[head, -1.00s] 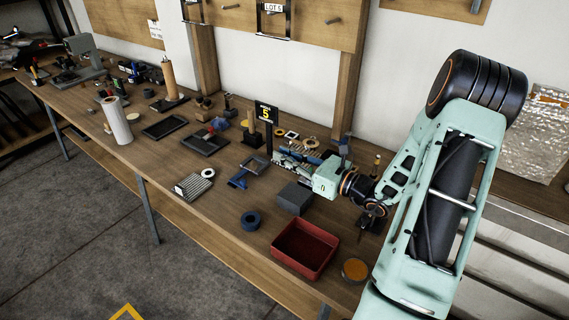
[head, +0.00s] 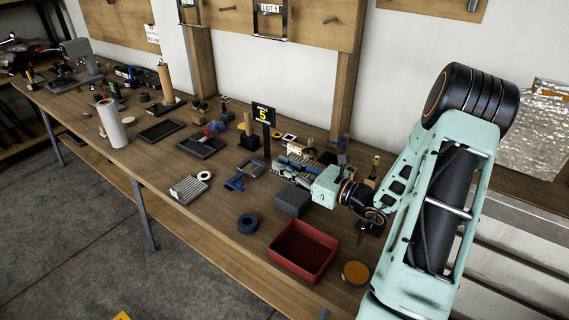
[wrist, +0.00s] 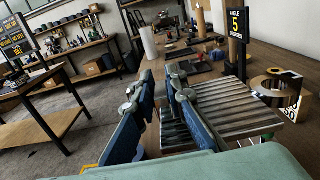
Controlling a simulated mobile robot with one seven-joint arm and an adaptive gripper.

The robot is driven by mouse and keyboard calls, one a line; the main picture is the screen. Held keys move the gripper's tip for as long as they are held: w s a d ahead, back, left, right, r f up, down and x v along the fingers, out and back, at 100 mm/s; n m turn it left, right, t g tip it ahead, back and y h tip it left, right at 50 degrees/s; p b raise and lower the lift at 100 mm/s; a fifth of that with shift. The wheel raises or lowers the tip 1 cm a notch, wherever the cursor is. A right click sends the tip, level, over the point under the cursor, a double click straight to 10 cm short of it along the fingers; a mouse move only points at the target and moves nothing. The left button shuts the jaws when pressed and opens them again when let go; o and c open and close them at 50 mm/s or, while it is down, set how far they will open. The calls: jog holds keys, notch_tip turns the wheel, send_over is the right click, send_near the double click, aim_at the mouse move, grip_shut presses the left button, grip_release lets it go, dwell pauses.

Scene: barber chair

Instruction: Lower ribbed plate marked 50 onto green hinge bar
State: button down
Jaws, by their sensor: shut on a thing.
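A grey ribbed plate (wrist: 235,103) is in my gripper (wrist: 165,115); part of it shows between the blue-padded fingers and the rest reaches out to the right. In the head view my gripper (head: 296,170) is low over the bench, beside the number 5 sign, and its fingers partly hide the plate. I cannot read a 50 on the plate's ribbed face. Another ribbed grey plate (head: 189,189) lies on the bench toward the front edge.
The number 5 sign (head: 263,114) stands close behind my gripper. A dark grey block (head: 292,201), a red tray (head: 302,249) and a blue ring (head: 247,223) sit in front of it.

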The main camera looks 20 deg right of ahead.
aim_at(271, 170)
jog(key=shift+f+b, duration=0.5)
jog(key=shift+f, duration=0.5)
jog(key=shift+f+b, duration=0.5)
jog(key=shift+f, duration=0.2)
dwell(0.8)
jog(key=shift+s+f, duration=0.1)
jog(key=shift+f, duration=0.1)
